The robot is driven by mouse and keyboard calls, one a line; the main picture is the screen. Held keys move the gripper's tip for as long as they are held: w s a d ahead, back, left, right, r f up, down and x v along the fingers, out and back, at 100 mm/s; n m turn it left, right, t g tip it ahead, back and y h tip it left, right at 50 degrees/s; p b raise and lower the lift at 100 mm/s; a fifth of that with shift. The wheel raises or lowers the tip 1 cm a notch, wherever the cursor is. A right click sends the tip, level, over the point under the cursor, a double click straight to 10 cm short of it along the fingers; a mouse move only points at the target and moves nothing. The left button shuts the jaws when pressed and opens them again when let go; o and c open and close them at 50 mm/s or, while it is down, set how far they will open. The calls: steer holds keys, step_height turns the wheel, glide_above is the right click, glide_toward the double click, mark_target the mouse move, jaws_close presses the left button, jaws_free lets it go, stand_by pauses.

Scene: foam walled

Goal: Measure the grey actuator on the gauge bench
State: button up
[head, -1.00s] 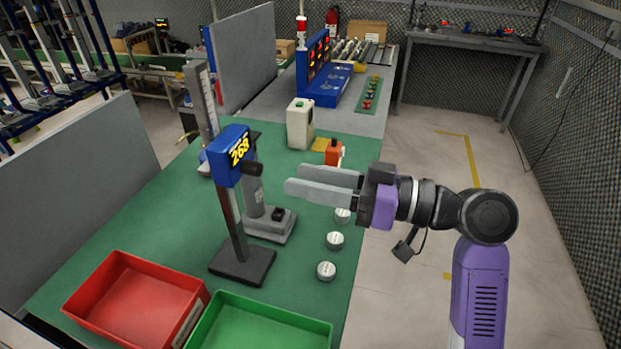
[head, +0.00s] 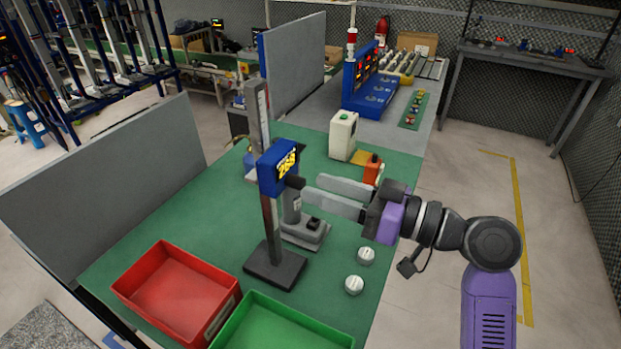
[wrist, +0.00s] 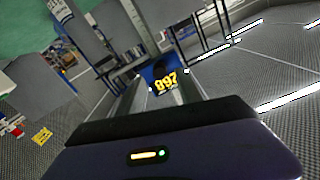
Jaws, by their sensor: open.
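A gauge with a blue head (head: 278,168), yellow digits and a black side knob stands on a black-footed post on the green bench (head: 205,215). Just behind its post is a grey upright device on a grey base (head: 304,232) with a black block; I cannot tell whether this is the grey actuator. In the wrist view the blue head (wrist: 158,76) shows beyond the fingers.
A red bin (head: 175,295) and a green bin (head: 262,318) are at the near end. White pucks (head: 354,285) lie along the right edge. A white box (head: 342,135) and an orange part (head: 373,169) stand farther back. A grey panel (head: 110,180) borders the left side.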

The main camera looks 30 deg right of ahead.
mark_target(304, 183)
steer(key=shift+p+x, duration=0.3)
steer(key=shift+x, duration=1.25)
steer(key=shift+c, duration=0.2)
jaws_close()
steer(key=shift+f+b, duration=0.25)
steer(key=shift+b, duration=0.45)
steer(key=shift+o, duration=0.2)
jaws_free()
